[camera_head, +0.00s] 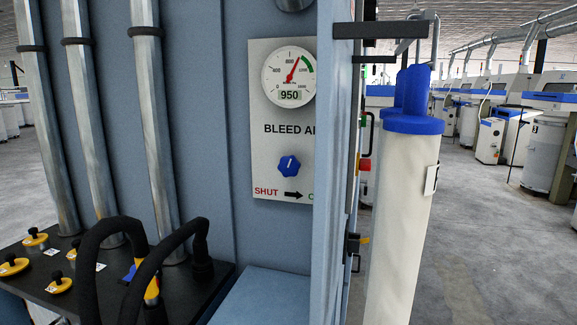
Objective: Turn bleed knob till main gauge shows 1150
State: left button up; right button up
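The main gauge (288,76) is a round white dial on a light panel (267,120) fixed to the blue-grey machine. Its digital window reads 950. Its red needle points up and slightly right, short of the green arc at the upper right of the dial. The bleed knob (289,166) is blue, below the gauge and the partly hidden words "BLEED AI". Its white mark points roughly upward. Below it are "SHUT" and a black arrow pointing right to a green letter cut off by a blue-grey upright. Nothing touches the knob. I see neither gripper.
The blue-grey upright (331,170) stands close on the panel's right and hides its right edge. A white cylinder with a blue top (400,200) stands beyond it. Curved black hoses (97,262) rise over a black shelf (40,262) with yellow-based knobs. Grey floor is open at right.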

aim_at(288, 166)
jog(key=z, duration=0.05)
jog(key=k, duration=0.25)
jog(key=u, duration=1.2)
jog(key=i, duration=1.05)
jog(key=z, duration=2.2)
